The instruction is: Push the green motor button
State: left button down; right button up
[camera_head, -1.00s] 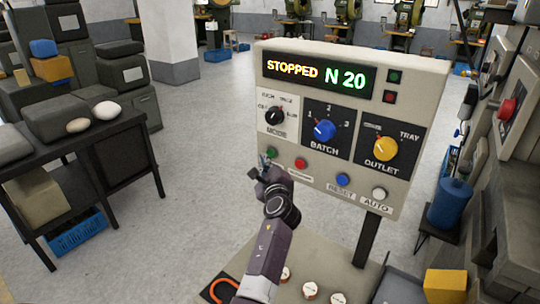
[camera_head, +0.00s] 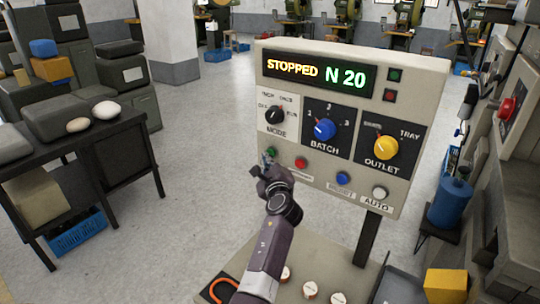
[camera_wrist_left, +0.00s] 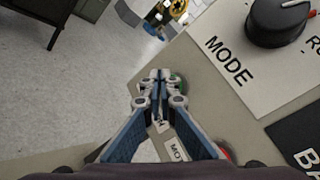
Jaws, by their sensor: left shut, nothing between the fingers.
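The green button (camera_head: 271,152) sits at the lower left of the beige control panel (camera_head: 405,75), below the black MODE knob (camera_head: 275,115). In the left wrist view the green button (camera_wrist_left: 179,83) shows only in part, behind my fingertips. My left gripper (camera_head: 267,161) is shut and empty, its tips just below and in front of the button. In the left wrist view the shut fingertips (camera_wrist_left: 160,76) overlap the button's left side. I cannot tell whether they touch it. The panel display (camera_head: 318,75) reads "STOPPED N 20". My right gripper is out of view.
A red button (camera_head: 301,163), blue button (camera_head: 343,178) and white button (camera_head: 379,193) line the panel's lower edge, right of the green one. Blue BATCH (camera_head: 325,130) and yellow OUTLET (camera_head: 386,148) knobs sit above. A dark table (camera_head: 60,160) stands left, with clear floor between.

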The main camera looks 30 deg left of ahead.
pick_arm(q)
jog(key=shift+w+b, duration=0.35)
jog(key=shift+w, duration=0.15)
dwell(0.8)
jog(key=shift+s+p, duration=0.8)
jog(key=shift+s, duration=0.1)
jog(key=s+p, duration=0.2)
jog(key=s, duration=0.1)
jog(key=s+p, duration=0.1)
jog(key=s, duration=0.1)
jog(key=shift+a, duration=0.25)
